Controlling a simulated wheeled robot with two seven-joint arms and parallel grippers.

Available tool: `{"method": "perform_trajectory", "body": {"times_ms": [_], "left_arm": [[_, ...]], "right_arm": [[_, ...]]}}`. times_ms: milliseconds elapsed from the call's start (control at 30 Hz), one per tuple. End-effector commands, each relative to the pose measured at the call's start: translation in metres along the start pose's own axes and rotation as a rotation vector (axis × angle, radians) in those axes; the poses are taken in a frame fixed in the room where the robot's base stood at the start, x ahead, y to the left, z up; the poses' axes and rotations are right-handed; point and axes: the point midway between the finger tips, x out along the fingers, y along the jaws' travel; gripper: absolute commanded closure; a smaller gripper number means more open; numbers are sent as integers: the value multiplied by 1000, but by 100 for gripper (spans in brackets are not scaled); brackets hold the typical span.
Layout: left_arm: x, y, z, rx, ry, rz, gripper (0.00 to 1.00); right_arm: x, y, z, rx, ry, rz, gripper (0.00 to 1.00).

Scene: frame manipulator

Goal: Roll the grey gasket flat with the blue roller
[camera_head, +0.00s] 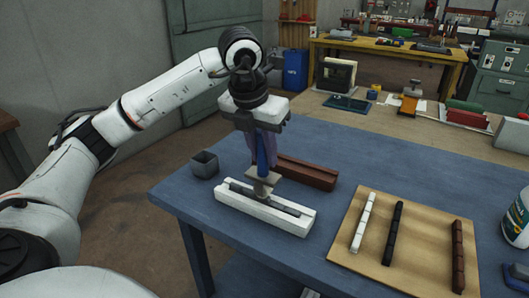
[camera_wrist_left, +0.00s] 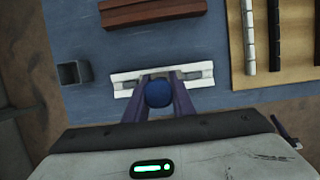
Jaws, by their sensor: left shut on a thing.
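My left gripper (camera_head: 264,160) is shut on the blue roller (camera_head: 261,150) and points down over the table. Its fingers flank the round blue handle end in the left wrist view (camera_wrist_left: 158,94). The roller's pale lower end is over the middle of the white frame piece (camera_head: 238,201); I cannot tell whether it presses on the gasket. The grey gasket (camera_head: 288,207) lies as a dark strip along the frame's channel, its middle hidden by the roller. The white frame piece also shows in the left wrist view (camera_wrist_left: 122,92), partly covered by the fingers. My right gripper is not in view.
A brown frame piece (camera_head: 305,172) lies behind the white one. A small grey open box (camera_head: 205,164) stands to the left. A wooden board (camera_head: 425,245) at right bears white, black and brown strips (camera_head: 362,222). A white bottle (camera_head: 518,218) stands at the far right.

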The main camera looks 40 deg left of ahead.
Motion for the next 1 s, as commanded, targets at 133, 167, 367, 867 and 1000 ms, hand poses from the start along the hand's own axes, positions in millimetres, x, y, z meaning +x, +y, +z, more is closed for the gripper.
{"method": "perform_trajectory", "body": {"times_ms": [133,167,367,867,1000], "left_arm": [[1,1,0,0,2,1,100],[1,2,-1,0,2,1,100],[2,13,-1,-1,4,2,100],[2,33,-2,2,6,1,100],[3,39,-3,-1,8,2,100]], "right_arm": [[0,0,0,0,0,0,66],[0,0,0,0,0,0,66],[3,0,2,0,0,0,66],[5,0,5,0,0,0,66],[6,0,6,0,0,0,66]]}}
